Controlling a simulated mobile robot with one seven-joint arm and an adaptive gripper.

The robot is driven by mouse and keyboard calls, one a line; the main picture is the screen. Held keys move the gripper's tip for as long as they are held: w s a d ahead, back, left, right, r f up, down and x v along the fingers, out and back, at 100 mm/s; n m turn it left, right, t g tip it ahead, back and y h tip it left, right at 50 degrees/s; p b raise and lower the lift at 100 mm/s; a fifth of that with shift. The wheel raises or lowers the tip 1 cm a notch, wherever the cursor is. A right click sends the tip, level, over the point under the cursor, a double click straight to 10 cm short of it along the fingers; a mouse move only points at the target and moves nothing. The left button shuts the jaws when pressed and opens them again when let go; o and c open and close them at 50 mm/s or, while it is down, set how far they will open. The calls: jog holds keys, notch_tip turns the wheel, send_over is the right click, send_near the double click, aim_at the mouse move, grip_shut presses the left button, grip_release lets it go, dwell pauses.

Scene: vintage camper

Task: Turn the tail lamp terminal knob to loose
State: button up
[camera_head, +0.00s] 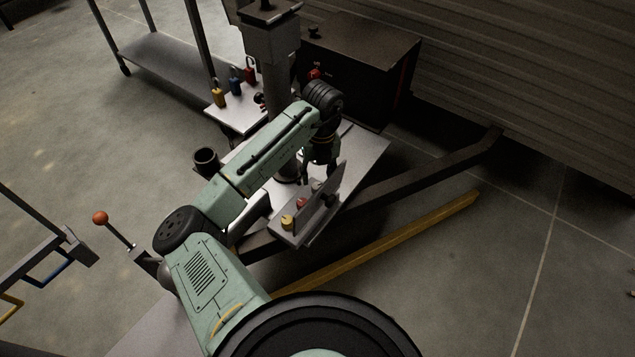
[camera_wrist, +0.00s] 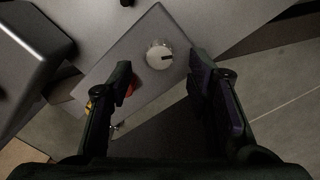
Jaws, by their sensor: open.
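A round pale knob (camera_wrist: 159,55) with a dark mark pointing to the right sits on a grey plate (camera_wrist: 118,50) in the wrist view. No label can be read, so I cannot tell whether it is the tail lamp terminal knob. My gripper (camera_wrist: 160,68) is open, its two fingers on either side of the knob in the picture and apart from it. A red part (camera_wrist: 132,87) is partly hidden behind the left finger.
A yellow knob (camera_head: 287,221) and a red knob (camera_head: 301,203) stand on the panel, beside an upright plate (camera_head: 325,198). A post (camera_head: 275,75) and a dark box (camera_head: 357,65) are behind. Padlocks (camera_head: 218,97) stand on a shelf. A yellow bar (camera_head: 400,233) lies at right.

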aim_at(318, 186)
jog(key=shift+f, duration=2.1)
jog(key=shift+c, duration=0.2)
grip_shut()
